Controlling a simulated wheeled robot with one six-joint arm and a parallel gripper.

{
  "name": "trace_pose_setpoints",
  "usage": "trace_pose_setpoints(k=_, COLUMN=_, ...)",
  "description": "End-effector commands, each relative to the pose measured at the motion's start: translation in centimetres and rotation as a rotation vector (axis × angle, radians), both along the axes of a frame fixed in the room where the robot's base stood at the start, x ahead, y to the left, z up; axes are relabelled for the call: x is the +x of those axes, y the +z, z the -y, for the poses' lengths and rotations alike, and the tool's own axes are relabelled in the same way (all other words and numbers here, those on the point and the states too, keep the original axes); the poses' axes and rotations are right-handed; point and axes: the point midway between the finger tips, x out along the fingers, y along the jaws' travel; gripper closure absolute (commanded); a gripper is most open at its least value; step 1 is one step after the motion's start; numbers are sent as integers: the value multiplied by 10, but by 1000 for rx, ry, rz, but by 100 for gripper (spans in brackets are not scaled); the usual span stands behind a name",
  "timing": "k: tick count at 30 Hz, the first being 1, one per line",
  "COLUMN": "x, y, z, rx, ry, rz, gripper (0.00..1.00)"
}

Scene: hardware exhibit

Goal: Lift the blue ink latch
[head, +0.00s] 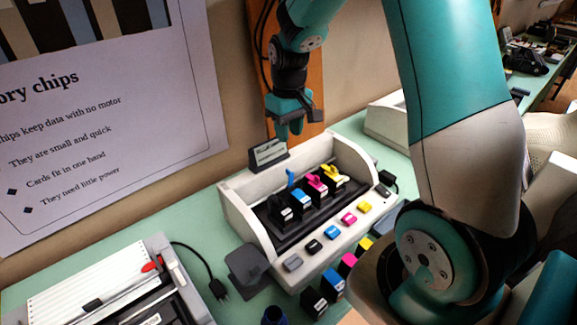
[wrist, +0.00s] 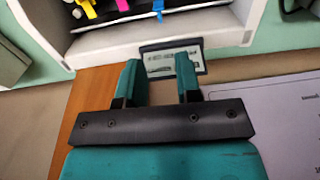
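The blue ink latch (head: 291,177) sticks up from the row of ink cartridges inside the white printer (head: 240,205) in the head view. It also shows at the top edge of the wrist view (wrist: 158,8), where it is partly cut off. My gripper (head: 291,130) hangs above the back of the printer, higher than the latch and apart from it. In the wrist view its two fingers (wrist: 158,85) are spread with nothing between them, so it is open.
A magenta latch (head: 316,181) and a yellow latch (head: 334,172) stand close to the right. A small sign (head: 269,153) stands behind the printer. Coloured buttons (head: 331,232) line the printer's front. A paper trimmer (head: 90,285) lies at left.

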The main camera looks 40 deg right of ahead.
Motion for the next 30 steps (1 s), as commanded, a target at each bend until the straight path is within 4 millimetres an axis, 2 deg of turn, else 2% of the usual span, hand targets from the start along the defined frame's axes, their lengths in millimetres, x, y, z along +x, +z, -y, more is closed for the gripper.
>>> trace_pose_setpoints(k=9, x=-1, y=-73, z=0, rx=1, ry=0, rz=-7, gripper=68)
trace_pose_setpoints(k=15, x=-1, y=-105, z=0, rx=0, ry=0, rz=-4, gripper=68)
trace_pose_setpoints(k=21, x=0, y=-119, z=0, rx=-1, ry=0, rz=-1, gripper=68)
trace_pose_setpoints(k=29, x=0, y=-121, z=0, rx=-1, ry=0, rz=0, gripper=68)
trace_pose_setpoints(k=30, x=0, y=-121, z=0, rx=-1, ry=0, rz=0, gripper=73)
